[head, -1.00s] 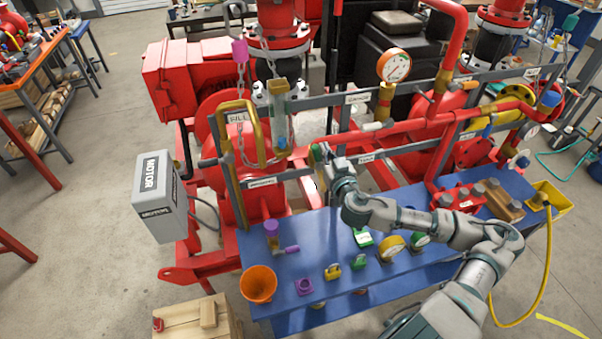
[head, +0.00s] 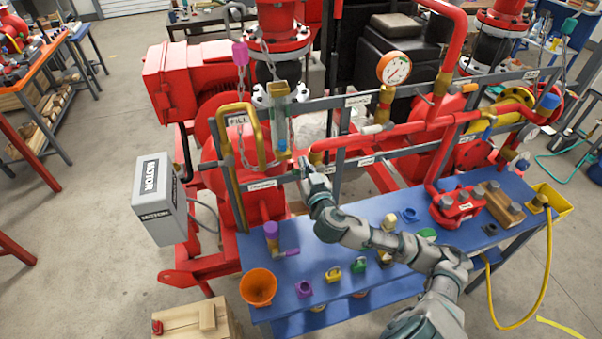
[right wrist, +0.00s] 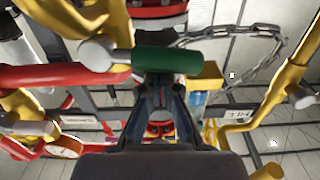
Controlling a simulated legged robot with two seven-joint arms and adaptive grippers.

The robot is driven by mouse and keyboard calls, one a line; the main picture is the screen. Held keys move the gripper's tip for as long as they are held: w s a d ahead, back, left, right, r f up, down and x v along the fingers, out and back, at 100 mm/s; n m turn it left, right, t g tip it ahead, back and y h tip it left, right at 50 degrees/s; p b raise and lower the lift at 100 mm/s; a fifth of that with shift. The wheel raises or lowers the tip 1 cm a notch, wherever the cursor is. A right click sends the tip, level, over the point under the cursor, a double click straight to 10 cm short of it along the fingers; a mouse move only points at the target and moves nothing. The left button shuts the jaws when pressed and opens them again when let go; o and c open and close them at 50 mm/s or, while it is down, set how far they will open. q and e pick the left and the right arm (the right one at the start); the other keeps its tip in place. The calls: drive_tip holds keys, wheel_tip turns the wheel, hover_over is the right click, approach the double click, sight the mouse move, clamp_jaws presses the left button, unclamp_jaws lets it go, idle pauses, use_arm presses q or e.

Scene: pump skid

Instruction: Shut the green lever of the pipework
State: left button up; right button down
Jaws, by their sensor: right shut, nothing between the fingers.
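The green lever (right wrist: 167,60) lies sideways across the right wrist view. Its grey metal end is at the left, beside a red pipe (right wrist: 45,76), and its green grip points right. In the head view I cannot make out the green grip; it seems hidden by my right gripper. My right gripper (right wrist: 160,88) is shut and empty, its fingertips at the lever's lower edge in the right wrist view. I cannot tell whether they touch. In the head view the right gripper (head: 305,164) is just left of the red pipe's end. My left gripper is not in view.
A yellow pipe (head: 258,135) and a chain (right wrist: 285,45) are close by on the FILL side.

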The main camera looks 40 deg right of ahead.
drive_tip(key=shift+w+a+f, duration=0.1)
drive_tip(key=shift+a+f, duration=0.1)
drive_tip(key=shift+f, duration=0.25)
drive_tip(key=shift+r+p, duration=0.45)
drive_tip(key=shift+r, duration=0.3)
drive_tip(key=shift+s, duration=0.3)
drive_tip(key=p+v, duration=0.8)
drive_tip(key=shift+s, duration=0.25)
